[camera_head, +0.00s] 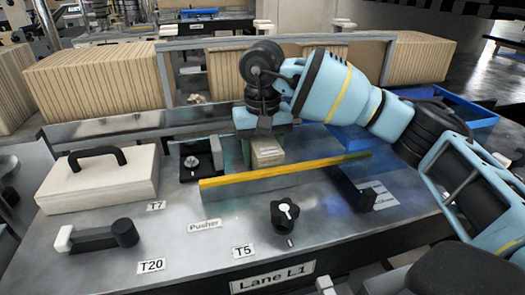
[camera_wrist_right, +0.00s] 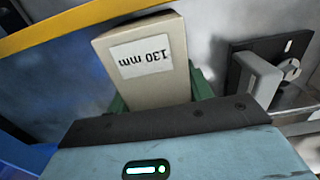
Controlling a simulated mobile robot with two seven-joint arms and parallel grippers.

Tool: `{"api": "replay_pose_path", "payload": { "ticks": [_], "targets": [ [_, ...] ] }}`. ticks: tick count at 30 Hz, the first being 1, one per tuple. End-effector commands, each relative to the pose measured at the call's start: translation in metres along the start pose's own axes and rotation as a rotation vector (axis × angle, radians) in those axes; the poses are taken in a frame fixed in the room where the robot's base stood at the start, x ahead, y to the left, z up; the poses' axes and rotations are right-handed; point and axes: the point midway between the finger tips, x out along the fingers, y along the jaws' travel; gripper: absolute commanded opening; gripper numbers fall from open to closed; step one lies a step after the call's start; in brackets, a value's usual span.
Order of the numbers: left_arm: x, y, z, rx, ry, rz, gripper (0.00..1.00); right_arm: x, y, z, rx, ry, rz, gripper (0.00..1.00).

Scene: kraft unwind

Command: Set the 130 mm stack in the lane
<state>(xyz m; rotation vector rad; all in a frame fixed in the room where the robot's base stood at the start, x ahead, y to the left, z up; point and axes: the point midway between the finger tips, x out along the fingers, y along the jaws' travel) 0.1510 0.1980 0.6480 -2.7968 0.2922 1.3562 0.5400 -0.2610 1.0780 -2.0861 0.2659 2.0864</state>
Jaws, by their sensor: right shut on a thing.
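The 130 mm stack (camera_head: 268,153) is a beige block with a white label, just behind the yellow-topped rail (camera_head: 285,170) on the metal deck. My right gripper (camera_head: 262,138) comes down over it from above and is shut on it. In the right wrist view the stack (camera_wrist_right: 145,75) sits between green finger pads, its label reading "130 mm". Whether its underside touches the deck is hidden. The lane deck (camera_head: 190,205) carries a "Lane L1" label (camera_head: 272,277) on its front edge. My left gripper is out of view.
A black bracket with a grey block (camera_head: 197,162) stands left of the stack. A beige block with a black handle (camera_head: 100,175) lies at the left. A black knob (camera_head: 285,215) and a black lever (camera_head: 100,235) stand in front. Rows of beige boards (camera_head: 95,80) stand behind.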

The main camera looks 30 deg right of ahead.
Motion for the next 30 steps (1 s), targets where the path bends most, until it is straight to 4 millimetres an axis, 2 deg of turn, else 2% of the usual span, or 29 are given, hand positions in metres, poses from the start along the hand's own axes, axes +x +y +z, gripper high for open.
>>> {"api": "replay_pose_path", "payload": {
  "ticks": [8, 9, 14, 23, 26, 30],
  "targets": [
    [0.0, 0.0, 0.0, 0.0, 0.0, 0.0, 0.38, -0.001, 0.0, 0.0, 0.0, 0.001, 0.0, 0.24],
    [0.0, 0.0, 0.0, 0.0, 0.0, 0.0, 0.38, -0.001, 0.0, 0.0, 0.0, 0.001, 0.0, 0.56],
    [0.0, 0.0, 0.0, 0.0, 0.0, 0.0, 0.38, 0.0, 0.0, 0.0, 0.0, 0.0, 0.0, 0.76],
    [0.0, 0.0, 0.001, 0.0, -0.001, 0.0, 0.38, -0.002, 0.0, 0.0, 0.0, 0.0, 0.0, 0.76],
    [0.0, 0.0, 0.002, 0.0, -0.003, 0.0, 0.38, -0.01, 0.0, -0.001, 0.001, 0.002, -0.001, 0.76],
    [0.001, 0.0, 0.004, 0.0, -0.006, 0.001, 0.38, -0.031, -0.001, 0.0, -0.001, 0.003, -0.001, 0.76]
  ]
}}
